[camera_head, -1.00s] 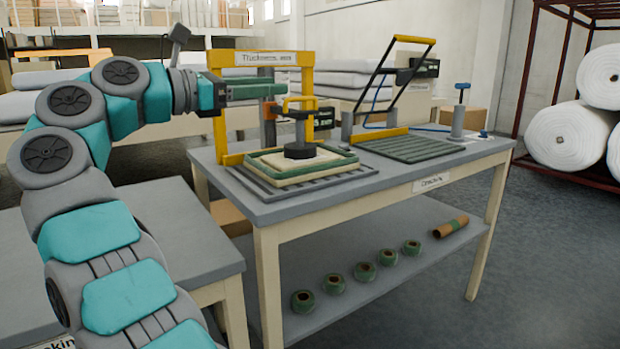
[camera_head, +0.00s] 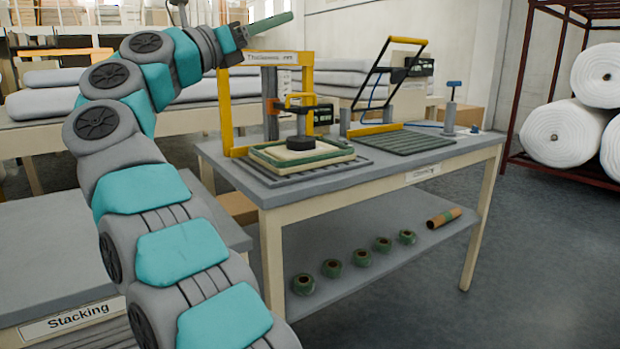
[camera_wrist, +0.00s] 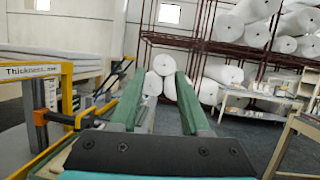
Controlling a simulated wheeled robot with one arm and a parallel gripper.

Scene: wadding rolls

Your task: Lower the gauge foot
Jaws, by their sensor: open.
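The thickness gauge stands on the table, its yellow frame (camera_head: 226,110) upright around a grey column. Its dark round foot (camera_head: 300,143) rests low, at the pad in the green-edged tray (camera_head: 258,163); whether it touches cannot be told. A yellow handle (camera_head: 300,97) sits above the foot. My gripper (camera_head: 285,20) is raised above and behind the gauge's top bar, apart from it, with green fingers pointing right. In the wrist view the two green fingers (camera_wrist: 155,95) are spread with nothing between them, and the gauge frame (camera_wrist: 66,95) is at the left.
A hinged yellow-and-black frame (camera_head: 408,42) stands over a slatted plate (camera_head: 405,142) to the right. A small blue-topped post (camera_head: 451,108) is at the table's right end. Green rolls (camera_head: 332,268) lie on the lower shelf. White rolls (camera_head: 553,132) fill a rack at right.

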